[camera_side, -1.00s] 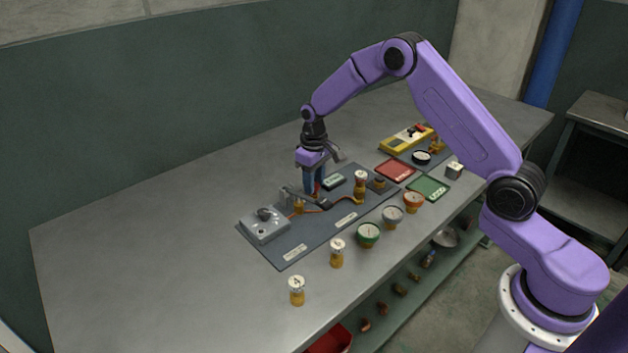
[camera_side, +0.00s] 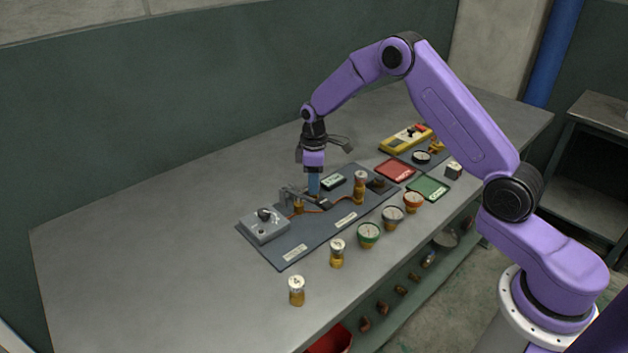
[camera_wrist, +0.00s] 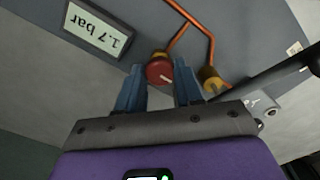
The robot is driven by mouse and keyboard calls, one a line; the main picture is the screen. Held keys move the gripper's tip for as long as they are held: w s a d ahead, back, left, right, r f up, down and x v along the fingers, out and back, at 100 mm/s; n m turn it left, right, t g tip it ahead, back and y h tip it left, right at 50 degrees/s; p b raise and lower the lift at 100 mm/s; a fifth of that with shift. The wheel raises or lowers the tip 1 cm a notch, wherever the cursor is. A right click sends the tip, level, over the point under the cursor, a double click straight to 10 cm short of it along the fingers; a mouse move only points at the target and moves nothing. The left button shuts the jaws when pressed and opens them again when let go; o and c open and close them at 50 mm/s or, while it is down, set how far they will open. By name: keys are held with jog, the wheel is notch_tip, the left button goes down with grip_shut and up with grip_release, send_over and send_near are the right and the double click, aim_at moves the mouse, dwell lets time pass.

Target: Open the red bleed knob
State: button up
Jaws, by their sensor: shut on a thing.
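The red bleed knob (camera_wrist: 160,70) has a white pointer line and sits between my blue fingertips in the wrist view. My gripper (camera_wrist: 160,76) is shut on it, one finger on each side. In the side view my gripper (camera_side: 314,193) points straight down over the grey board (camera_side: 290,243), and its fingers hide the knob. Copper pipe (camera_wrist: 180,40) runs from beside the knob to a brass fitting (camera_wrist: 211,80) on the right.
A display reading 1.7 bar (camera_wrist: 95,27) lies next to the knob. A dark lever (camera_wrist: 285,70) is close to the right finger. Gauges, such as a green one (camera_side: 368,234), stand along the table's front. The table's left is clear.

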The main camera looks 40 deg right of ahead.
jog(key=shift+w+r, duration=0.1)
dwell(0.3)
jog(key=o, duration=1)
jog(key=shift+o, duration=0.2)
notch_tip(320, 180, up, 17)
jog(key=shift+r, duration=0.2)
jog(key=shift+a, duration=0.1)
